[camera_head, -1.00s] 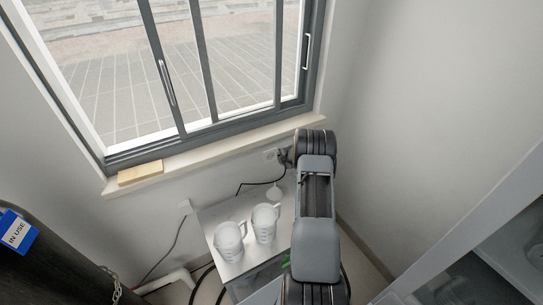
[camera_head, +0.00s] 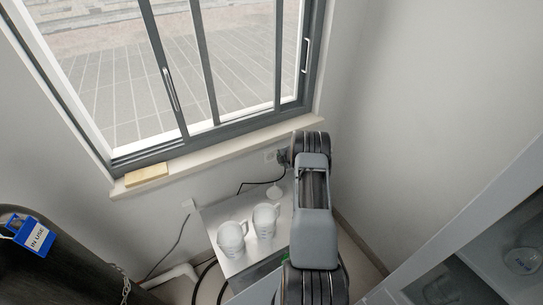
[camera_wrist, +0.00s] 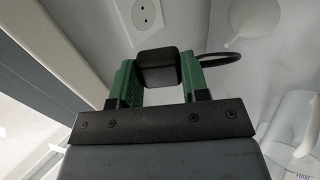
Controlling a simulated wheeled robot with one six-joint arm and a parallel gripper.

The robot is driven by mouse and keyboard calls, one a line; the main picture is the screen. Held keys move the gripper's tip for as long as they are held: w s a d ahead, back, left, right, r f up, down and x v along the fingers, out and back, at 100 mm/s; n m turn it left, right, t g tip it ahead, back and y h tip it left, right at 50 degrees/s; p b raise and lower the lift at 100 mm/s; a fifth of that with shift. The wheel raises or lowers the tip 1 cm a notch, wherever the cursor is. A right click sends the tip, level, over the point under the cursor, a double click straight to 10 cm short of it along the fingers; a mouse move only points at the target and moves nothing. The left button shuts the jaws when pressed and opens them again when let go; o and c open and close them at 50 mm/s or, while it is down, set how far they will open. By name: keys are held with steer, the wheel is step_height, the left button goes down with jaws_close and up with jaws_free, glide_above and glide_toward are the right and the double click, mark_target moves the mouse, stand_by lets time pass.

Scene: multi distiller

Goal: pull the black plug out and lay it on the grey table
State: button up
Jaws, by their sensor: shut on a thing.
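My gripper (camera_wrist: 158,76) has green fingers and is shut on the black plug (camera_wrist: 158,68) in the wrist view. A black cord (camera_wrist: 222,55) runs from the plug to the right. A white wall socket (camera_wrist: 147,13) with two bare holes shows beyond the plug. I cannot tell whether the plug's pins are in an outlet behind it. In the head view, my arm hides most of the gripper and the plug beside the wall socket (camera_head: 270,157). The grey table (camera_head: 212,212) stands below, left of my arm.
Two white jugs, one at the left (camera_head: 231,238) and one at the right (camera_head: 264,219), stand on the table. A small round white vessel (camera_head: 275,192) stands behind them. The window sill (camera_head: 215,150) juts out above. The table's back left part looks clear.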

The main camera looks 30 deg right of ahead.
steer(key=shift+w+r+g+p, duration=0.1)
steer(key=shift+r+g+p, duration=0.1)
steer(key=shift+g+p, duration=0.2)
steer(key=shift+w+f+g, duration=0.1)
steer(key=shift+g, duration=0.2)
steer(key=shift+g, duration=0.3)
steer(key=shift+a, duration=0.1)
steer(key=a+b, duration=0.4)
steer(key=a, duration=1)
stand_by(0.4)
steer(key=shift+d, duration=0.1)
